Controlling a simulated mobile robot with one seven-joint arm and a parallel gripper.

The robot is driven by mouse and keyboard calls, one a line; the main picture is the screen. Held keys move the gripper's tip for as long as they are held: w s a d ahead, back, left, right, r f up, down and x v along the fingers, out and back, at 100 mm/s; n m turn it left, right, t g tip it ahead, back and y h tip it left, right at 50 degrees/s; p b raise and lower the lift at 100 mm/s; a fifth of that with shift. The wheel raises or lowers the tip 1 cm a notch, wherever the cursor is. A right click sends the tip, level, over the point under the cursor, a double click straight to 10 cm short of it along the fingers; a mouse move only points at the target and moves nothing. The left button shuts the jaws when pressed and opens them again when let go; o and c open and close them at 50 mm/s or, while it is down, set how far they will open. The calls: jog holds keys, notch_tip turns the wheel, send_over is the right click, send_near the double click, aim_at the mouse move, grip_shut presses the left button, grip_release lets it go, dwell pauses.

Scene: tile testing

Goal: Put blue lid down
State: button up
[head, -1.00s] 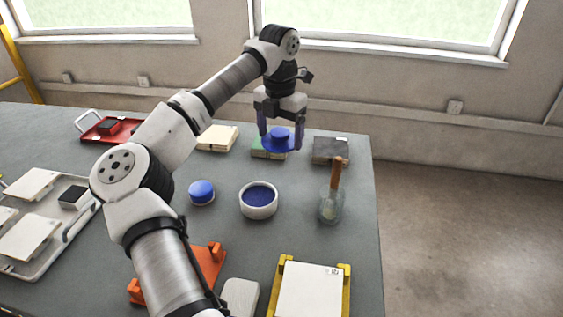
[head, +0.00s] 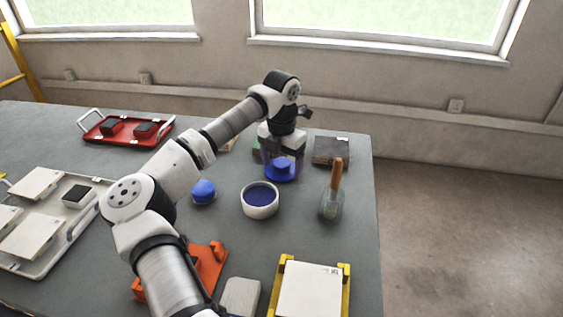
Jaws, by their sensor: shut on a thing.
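The blue lid (head: 281,171) is a flat disc with a raised round knob, just behind the white bowl. My gripper (head: 281,168) points down and is shut on the blue lid. The lid is at or very close to the table top; I cannot tell whether it touches. The white bowl (head: 260,207) stands uncovered in front of it and shows a dark blue inside.
A blue round object (head: 203,191) sits left of the bowl. A glass jar with a wooden handle (head: 331,206) stands to the right. A red tray (head: 128,142), an orange stand (head: 213,265) and a yellow-framed tile (head: 309,290) are around.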

aim_at(281, 162)
jog(key=o, duration=0.9)
jog(key=shift+f, duration=0.1)
notch_tip(281, 162, up, 12)
jog(key=shift+r+b, duration=0.2)
jog(key=shift+b, duration=0.35)
jog(key=shift+f, duration=0.1)
